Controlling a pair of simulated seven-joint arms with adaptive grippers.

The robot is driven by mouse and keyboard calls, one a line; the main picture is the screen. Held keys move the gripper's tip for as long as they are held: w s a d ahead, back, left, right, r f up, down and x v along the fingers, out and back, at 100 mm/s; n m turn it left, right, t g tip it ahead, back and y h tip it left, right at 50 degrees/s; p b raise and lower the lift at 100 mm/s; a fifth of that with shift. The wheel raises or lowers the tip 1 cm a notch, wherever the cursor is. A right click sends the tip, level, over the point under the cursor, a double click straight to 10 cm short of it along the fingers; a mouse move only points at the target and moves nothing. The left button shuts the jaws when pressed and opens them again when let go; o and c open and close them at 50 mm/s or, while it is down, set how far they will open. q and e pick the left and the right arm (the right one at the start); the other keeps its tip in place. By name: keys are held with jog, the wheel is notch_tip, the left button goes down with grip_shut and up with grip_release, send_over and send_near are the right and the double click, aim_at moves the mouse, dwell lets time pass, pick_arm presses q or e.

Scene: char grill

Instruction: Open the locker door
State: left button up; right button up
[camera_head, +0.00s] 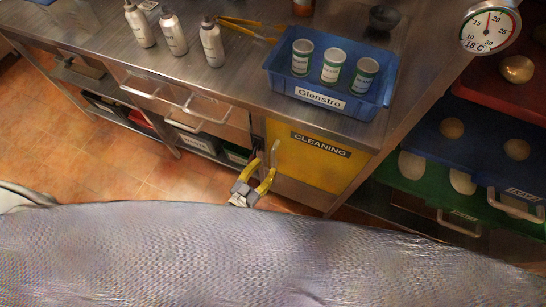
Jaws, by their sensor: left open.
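The locker door (318,168) is a yellow panel under the counter, labelled "CLEANING" in dark lettering. It looks closed, flush with the cabinet front. A pale upright handle (276,150) is at its left edge. My left gripper (264,164) has yellow fingers and is open. It is at the left edge of the door, with its fingertips pointing up toward the handle. I cannot tell whether a finger touches the handle. The rest of the left arm is hidden below. My right gripper is not in view.
A blue bin (377,115) labelled "Glenstro" holds three cans on the counter above the door. Left of the door are metal drawer handles (201,118). Blue and green trays (395,176) stand at right.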

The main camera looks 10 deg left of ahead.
aim_at(272, 160)
pick_arm(q)
jog(key=shift+x, duration=2.5)
jog(key=shift+c, duration=0.4)
grip_shut()
